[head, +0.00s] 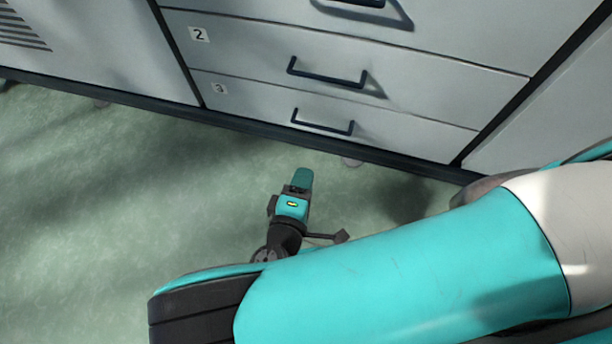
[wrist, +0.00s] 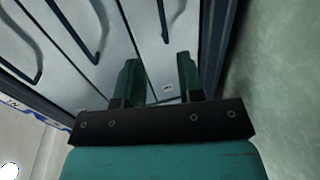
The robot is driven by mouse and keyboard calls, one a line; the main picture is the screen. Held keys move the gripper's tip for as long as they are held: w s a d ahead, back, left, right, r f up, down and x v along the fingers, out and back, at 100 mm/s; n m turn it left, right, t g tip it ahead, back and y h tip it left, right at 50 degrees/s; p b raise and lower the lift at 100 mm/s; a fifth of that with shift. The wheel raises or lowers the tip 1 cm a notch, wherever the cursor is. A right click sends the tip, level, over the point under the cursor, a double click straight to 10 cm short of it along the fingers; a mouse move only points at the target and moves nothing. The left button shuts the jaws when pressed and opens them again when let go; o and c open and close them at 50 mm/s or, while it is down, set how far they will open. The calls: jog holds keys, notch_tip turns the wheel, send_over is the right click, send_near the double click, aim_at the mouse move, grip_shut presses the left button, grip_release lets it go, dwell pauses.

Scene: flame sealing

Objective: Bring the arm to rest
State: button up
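My gripper (head: 302,181) shows in the head view above the green floor, in front of the lower drawers, beyond my large teal arm link. In the wrist view my gripper (wrist: 160,78) has its two dark green fingers apart, with a clear gap between them and nothing held. The drawer fronts show behind the fingers. In the head view the fingers are small and overlap, so their gap does not show there. No loose object is near the fingertips.
A grey cabinet has a drawer marked 2 (head: 270,65) and a drawer marked 3 (head: 270,103), both shut, with dark bar handles that stick out. A dark base edge runs along its bottom. The green floor (head: 90,200) is open to the left.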

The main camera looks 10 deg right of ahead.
dwell(0.5)
jog(key=w+d+r+m+g+y+p, duration=0.1)
jog(key=d+r+m+g+y+p, duration=0.3)
jog(key=r, duration=0.6)
jog(key=w+d+r+m+g, duration=0.1)
jog(key=w+r+g, duration=0.1)
jog(key=r+g, duration=0.6)
jog(key=w+d+r+m+g+y+p, duration=0.1)
jog(key=d+r+m+g+y+p, duration=0.15)
jog(key=r, duration=0.95)
jog(key=s+d+r+n+y+p, duration=0.1)
jog(key=s+d+r+y, duration=0.15)
jog(key=r, duration=0.45)
jog(key=s+d+r+n+y+p, duration=0.1)
jog(key=s+d+r+y+p, duration=0.1)
jog(key=s+r, duration=0.3)
notch_tip(320, 180, up, 39)
jog(key=p, duration=3.7)
jog(key=shift+w+a+f, duration=0.2)
jog(key=shift+w+a, duration=0.15)
jog(key=shift+w, duration=0.05)
jog(key=shift+m, duration=0.25)
